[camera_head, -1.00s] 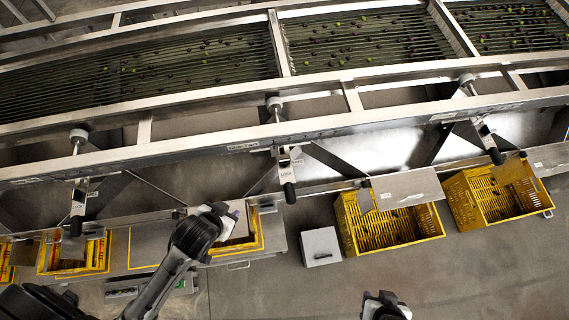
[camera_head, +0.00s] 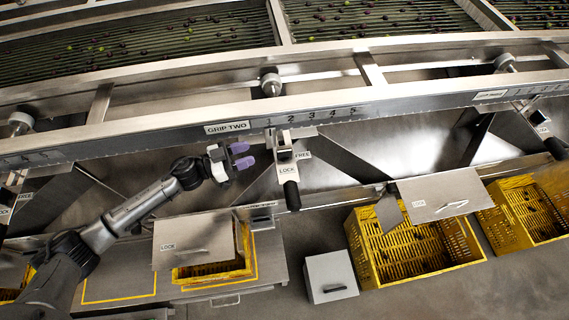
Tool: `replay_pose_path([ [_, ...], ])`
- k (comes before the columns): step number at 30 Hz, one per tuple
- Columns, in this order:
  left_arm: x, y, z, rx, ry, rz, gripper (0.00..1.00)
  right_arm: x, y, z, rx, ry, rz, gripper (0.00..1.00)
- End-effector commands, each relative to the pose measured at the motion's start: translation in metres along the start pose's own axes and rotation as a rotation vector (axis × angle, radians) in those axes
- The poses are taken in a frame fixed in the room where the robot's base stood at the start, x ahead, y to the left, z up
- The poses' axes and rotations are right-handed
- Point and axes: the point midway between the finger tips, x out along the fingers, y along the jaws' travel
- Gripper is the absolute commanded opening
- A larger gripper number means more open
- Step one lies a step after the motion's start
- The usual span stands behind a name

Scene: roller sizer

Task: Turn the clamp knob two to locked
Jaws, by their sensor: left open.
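The GRIP TWO plate (camera_head: 227,127) is on the long steel rail, left of a scale numbered 1 to 5. To its right hangs the station-two clamp (camera_head: 284,146), with a LOCK label (camera_head: 287,169) below it and a FREE label (camera_head: 303,155) to its right. A black-ended handle (camera_head: 292,196) points down from it. A round pale knob (camera_head: 271,83) stands above the rail. I cannot tell which part turns as the clamp knob. My left gripper (camera_head: 242,155), with purple fingertips, is open and empty, left of the clamp and apart from it. My right gripper is out of view.
Below are yellow crates (camera_head: 362,252), a small grey box (camera_head: 330,277) and a tilted metal flap (camera_head: 439,194) marked LOCK. Another flap (camera_head: 192,241) lies below my left arm. Diagonal struts (camera_head: 338,163) flank the clamp. Olives lie on the rollers above.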

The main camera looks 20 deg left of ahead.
Motion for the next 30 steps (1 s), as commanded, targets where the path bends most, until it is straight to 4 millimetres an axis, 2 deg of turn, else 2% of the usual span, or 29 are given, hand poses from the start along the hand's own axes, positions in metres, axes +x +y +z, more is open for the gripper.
replay_pose_path([
  [1,-0.005,-0.005,0.017,0.001,-0.010,0.039,0.43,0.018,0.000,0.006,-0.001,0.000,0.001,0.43],
  [3,-0.011,-0.009,0.023,-0.006,-0.021,0.089,0.43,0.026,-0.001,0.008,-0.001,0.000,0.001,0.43],
  [9,-0.019,-0.015,0.031,-0.023,-0.046,0.167,0.43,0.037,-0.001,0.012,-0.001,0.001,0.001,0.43],
  [13,-0.013,-0.014,0.032,-0.027,-0.049,0.181,0.43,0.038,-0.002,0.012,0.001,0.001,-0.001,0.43],
  [30,0.083,0.004,0.036,-0.026,-0.047,0.180,0.43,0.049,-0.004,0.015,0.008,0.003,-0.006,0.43],
])
